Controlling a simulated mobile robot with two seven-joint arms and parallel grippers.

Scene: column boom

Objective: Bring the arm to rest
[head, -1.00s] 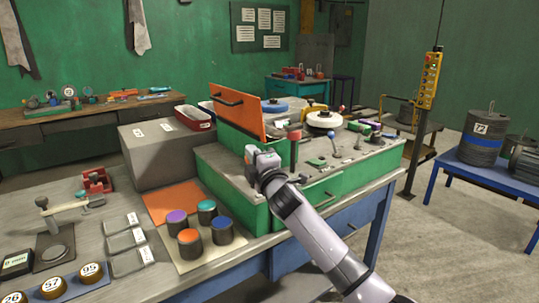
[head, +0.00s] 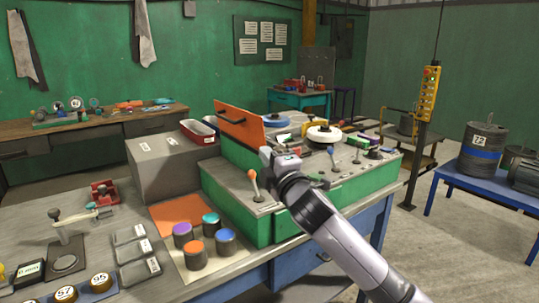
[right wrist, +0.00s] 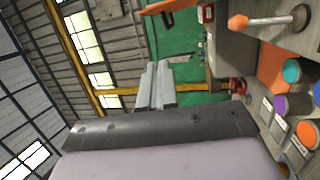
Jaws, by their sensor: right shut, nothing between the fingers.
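My right arm comes in from the lower right in the head view. Its gripper (head: 267,156) is in front of the orange lid panel of the green machine (head: 235,215), above and right of an orange-tipped lever (head: 253,183). In the right wrist view the two grey fingers (right wrist: 157,87) lie together, shut and empty. The orange-tipped lever also shows in that view (right wrist: 265,20), apart from the fingers. My left gripper is not in view.
The workbench (head: 95,235) holds a grey box (head: 170,170), several coloured-top cylinders and an orange mat (head: 180,212). A yellow pendant (head: 429,95) hangs at the right, near a blue table (head: 475,178). Open floor lies between the bench and that table.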

